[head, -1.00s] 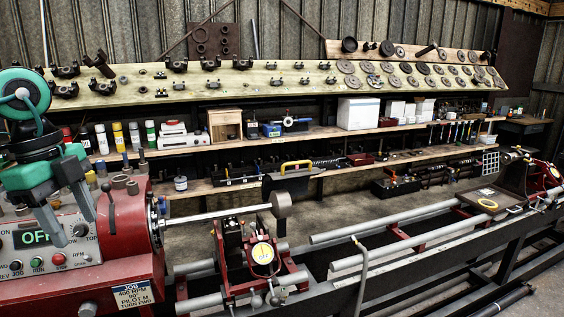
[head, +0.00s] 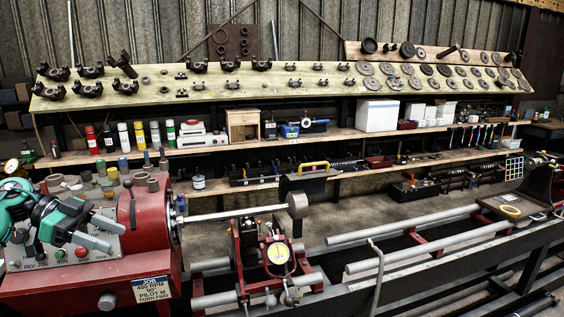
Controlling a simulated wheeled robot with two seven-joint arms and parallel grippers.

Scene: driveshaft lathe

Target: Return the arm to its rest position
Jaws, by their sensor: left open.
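My left gripper (head: 101,231) is at the left edge, in front of the red headstock (head: 155,215) and its control panel (head: 75,252). Its two grey fingers are apart, point to the right, and hold nothing. The teal and black left arm (head: 18,205) comes in from the left edge and hides part of the panel, including its display. My right gripper is not in view.
A steel shaft (head: 235,213) with a round end (head: 298,205) sticks out of the headstock over the rails. A steady with a dial (head: 278,253) stands below it. Long rails (head: 430,245) run right. Shelves (head: 345,133) with bottles and boxes stand behind.

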